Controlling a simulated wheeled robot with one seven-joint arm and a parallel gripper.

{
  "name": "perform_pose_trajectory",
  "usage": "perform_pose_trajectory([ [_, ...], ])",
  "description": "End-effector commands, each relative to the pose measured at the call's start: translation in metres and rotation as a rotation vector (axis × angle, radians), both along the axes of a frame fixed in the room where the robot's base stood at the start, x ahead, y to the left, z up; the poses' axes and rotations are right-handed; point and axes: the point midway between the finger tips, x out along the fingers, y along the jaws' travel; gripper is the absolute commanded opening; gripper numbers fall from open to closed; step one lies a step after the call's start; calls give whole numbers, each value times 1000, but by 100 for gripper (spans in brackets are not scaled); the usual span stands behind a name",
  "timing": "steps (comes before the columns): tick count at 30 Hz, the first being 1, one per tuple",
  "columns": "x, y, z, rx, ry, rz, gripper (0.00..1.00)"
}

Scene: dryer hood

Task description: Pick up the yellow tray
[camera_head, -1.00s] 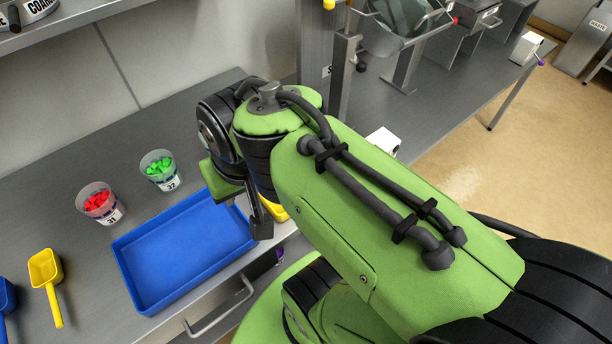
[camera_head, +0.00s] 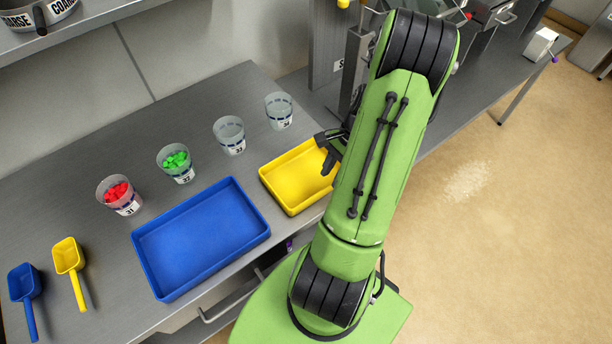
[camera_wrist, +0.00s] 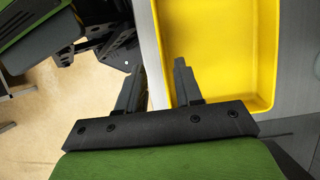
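The yellow tray (camera_head: 292,182) is empty and lies flat on the grey bench, right of the blue tray. My gripper (camera_head: 328,150) is at its right end, with the arm hiding part of that end. In the wrist view the yellow tray (camera_wrist: 225,50) fills the upper right. My gripper (camera_wrist: 160,68) is open and empty there: one finger shows over the tray's inside, the other outside its near wall. The wall lies between the fingers in the picture. I cannot tell how far above the rim the fingertips are.
The blue tray (camera_head: 200,240) lies close beside the yellow one. Several cups stand behind, including one with red pieces (camera_head: 120,195) and one with green pieces (camera_head: 177,163). A yellow scoop (camera_head: 70,260) and a blue scoop (camera_head: 25,285) lie at left. A metal post rises behind my gripper.

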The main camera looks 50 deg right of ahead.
Motion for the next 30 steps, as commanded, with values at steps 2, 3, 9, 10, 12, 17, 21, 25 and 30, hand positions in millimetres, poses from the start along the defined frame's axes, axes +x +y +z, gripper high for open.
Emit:
perform_pose_trajectory([
  [2,1,4,-11,0,1,1,35],
  [3,1,6,-14,1,0,1,35],
  [9,6,19,-46,4,1,4,35],
  [10,7,21,-51,2,1,3,35],
  [12,8,24,-59,0,0,2,35],
  [17,8,25,-62,-2,-1,3,35],
  [21,8,25,-62,-2,-1,3,27],
  [25,8,25,-61,-2,-1,3,8],
  [30,8,25,-61,-2,0,2,0],
])
